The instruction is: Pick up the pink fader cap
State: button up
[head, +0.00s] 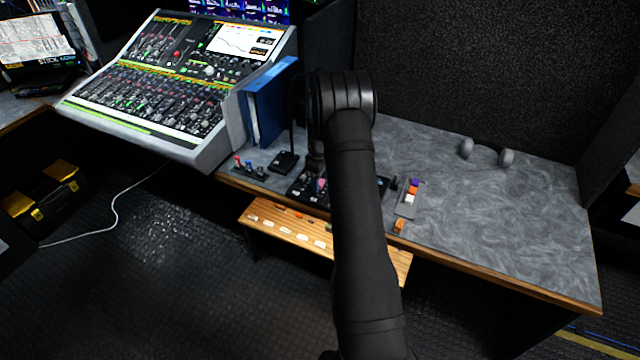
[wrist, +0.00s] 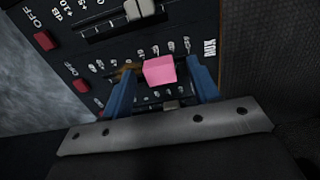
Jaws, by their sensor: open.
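The pink fader cap (wrist: 159,71) sits on a dark mixer panel (wrist: 105,62) with white markings in the wrist view. It also shows as a small pink spot beside my arm in the head view (head: 321,185). My gripper (wrist: 160,75) is open, with one blue finger on each side of the cap. The cap lies between the fingers; I cannot tell whether either touches it. In the head view my arm hides most of the gripper and part of the panel.
A white fader cap (wrist: 138,9) and red buttons (wrist: 44,41) are on the same panel. On the desk (head: 500,215) are a tray of coloured caps (head: 408,200), blue binders (head: 270,100) and grey headphones (head: 486,152). A wooden shelf (head: 285,228) juts out below.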

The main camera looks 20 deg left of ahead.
jog(key=c, duration=1)
jog(key=shift+r, duration=0.2)
